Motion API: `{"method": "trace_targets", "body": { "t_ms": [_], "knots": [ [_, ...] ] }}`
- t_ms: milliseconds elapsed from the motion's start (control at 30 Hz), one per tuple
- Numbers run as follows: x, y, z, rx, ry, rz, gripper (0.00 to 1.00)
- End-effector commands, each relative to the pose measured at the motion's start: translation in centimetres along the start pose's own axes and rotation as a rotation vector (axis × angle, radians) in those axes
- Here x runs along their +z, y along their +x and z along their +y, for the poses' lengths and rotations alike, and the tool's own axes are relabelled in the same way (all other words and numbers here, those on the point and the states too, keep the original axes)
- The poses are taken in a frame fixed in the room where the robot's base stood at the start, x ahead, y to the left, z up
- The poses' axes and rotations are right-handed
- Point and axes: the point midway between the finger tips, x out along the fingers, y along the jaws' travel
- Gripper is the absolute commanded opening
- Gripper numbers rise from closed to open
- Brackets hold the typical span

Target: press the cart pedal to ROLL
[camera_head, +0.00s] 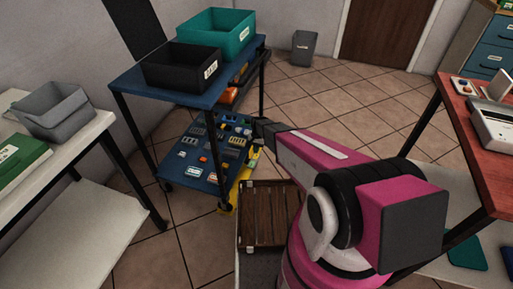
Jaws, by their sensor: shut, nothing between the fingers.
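The cart (135,82) has a blue top shelf, a blue lower tray (168,172), black legs and small wheels, and stands left of centre. A yellow part (237,190) shows low at its right side and reaches down to the floor near a front wheel; it may be the pedal. No ROLL marking is readable. My pink arm reaches forward from the lower right. My gripper (258,129), dark and small at its far end, is shut and empty beside the cart's right side, above the yellow part. I cannot tell whether it touches the cart.
The cart carries a black bin (180,68) and a teal bin (216,36). A white table (85,140) is at left, a red-topped table (478,140) at right.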

Motion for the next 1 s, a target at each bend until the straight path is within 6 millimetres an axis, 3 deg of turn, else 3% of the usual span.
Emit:
{"method": "trace_targets", "body": {
  "t_ms": [300,500,1000],
  "knots": [
    [-0.1,6.0,-0.1,0.001,0.000,-0.001,0.00],
    [-0.1,8.4,0.0,0.000,0.000,0.000,0.00],
    [0.0,9.3,0.0,-0.001,0.000,0.001,0.00]
  ]
}}
